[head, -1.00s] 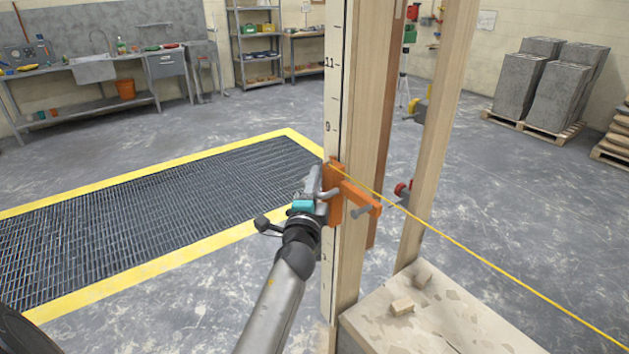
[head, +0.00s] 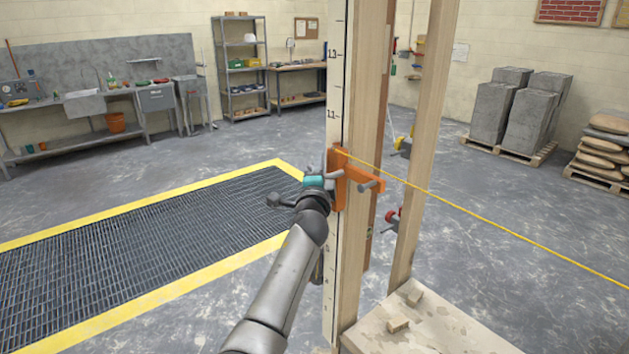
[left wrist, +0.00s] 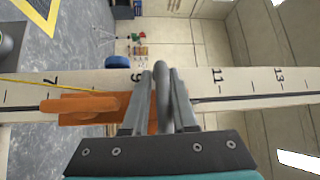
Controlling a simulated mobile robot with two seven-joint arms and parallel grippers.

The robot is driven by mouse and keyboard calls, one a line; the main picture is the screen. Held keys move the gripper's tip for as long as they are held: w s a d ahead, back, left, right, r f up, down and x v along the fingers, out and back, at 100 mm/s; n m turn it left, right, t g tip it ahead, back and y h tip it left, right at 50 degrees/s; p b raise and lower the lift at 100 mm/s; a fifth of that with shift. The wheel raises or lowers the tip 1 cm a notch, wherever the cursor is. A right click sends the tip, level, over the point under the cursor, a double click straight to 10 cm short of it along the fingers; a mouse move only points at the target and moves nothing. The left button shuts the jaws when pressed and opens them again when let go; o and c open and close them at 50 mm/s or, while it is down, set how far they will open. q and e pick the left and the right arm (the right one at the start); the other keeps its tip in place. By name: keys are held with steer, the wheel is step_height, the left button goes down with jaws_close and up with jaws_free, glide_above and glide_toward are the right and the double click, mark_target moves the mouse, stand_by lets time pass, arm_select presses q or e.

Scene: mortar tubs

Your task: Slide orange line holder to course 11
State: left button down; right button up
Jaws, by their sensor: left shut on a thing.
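The orange line holder (head: 338,182) sits around the tall wooden pole with a marked white face (head: 334,90). In the head view its top edge is below the 11 mark. My left gripper (head: 326,178) is shut on the holder's grey handle, at the left of the pole. In the left wrist view the gripper (left wrist: 161,80) has its fingers on either side of the grey handle (left wrist: 162,95), between the 9 and 11 marks. The orange body (left wrist: 95,105) shows left of the fingers; part is hidden behind them. A yellow line (head: 480,214) runs from the holder to the right. My right gripper is not seen.
A second wooden post (head: 425,140) stands right of the pole. A pale block top (head: 440,330) with small pieces on it lies at the lower right. A yellow-edged floor grate (head: 150,250) is at the left. The pole above the holder looks clear.

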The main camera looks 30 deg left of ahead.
arm_select(q)
step_height(320, 180, up, 8)
steer(key=p, duration=0.4)
steer(key=shift+a+p, duration=0.15)
steer(key=shift+p, duration=0.2)
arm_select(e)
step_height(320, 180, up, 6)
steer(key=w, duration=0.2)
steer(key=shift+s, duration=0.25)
arm_select(q)
steer(key=c, duration=0.9)
jaws_free()
steer(key=shift+f, duration=0.15)
steer(key=shift+o, duration=0.3)
steer(key=shift+f, duration=0.2)
steer(key=b+v, duration=0.1)
steer(key=v, duration=1.4)
steer(key=shift+s, duration=0.15)
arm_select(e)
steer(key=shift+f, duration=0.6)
